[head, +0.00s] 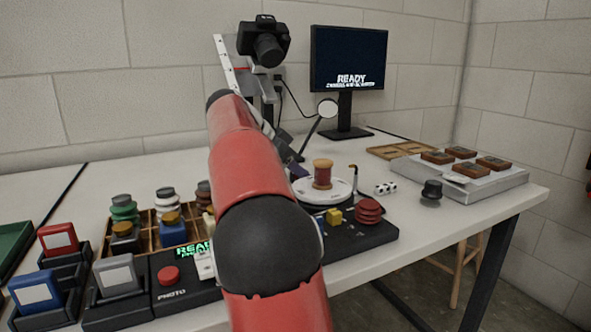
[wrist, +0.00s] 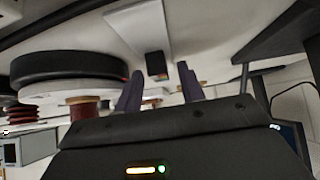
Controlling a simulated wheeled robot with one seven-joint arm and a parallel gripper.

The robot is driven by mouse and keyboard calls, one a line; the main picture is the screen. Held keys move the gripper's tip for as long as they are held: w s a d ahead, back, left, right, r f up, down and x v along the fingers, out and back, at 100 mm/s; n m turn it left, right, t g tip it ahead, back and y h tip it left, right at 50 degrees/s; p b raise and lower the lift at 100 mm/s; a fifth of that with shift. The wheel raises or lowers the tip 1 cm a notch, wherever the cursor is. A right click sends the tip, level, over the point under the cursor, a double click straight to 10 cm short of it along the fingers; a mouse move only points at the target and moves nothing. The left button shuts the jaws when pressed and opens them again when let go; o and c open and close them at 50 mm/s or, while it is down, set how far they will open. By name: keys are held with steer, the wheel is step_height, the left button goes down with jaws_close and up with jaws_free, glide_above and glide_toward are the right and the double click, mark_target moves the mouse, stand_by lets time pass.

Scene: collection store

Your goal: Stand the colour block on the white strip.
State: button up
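In the wrist view, which is upside down, the fingers of my gripper (wrist: 160,88) stand apart with nothing clearly held between them. A white strip (wrist: 135,25) lies on the table beyond the fingers. A small dark upright block (wrist: 156,65) is at or beside the strip's end; I cannot tell whether it rests on it or is the colour block. In the head view my red and black arm hides the strip, and only a bit of my gripper (head: 298,172) shows near the turntable. No colour block is clearly identifiable there.
The turntable (head: 338,192) carries a reddish spool (head: 322,174). A monitor (head: 348,60) and a camera (head: 264,42) stand behind. A wooden rack (head: 148,216) is left.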

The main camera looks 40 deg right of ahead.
steer(key=shift+r, duration=0.2)
steer(key=p+v, duration=0.3)
steer(key=v, duration=0.9)
steer(key=shift+s, duration=0.15)
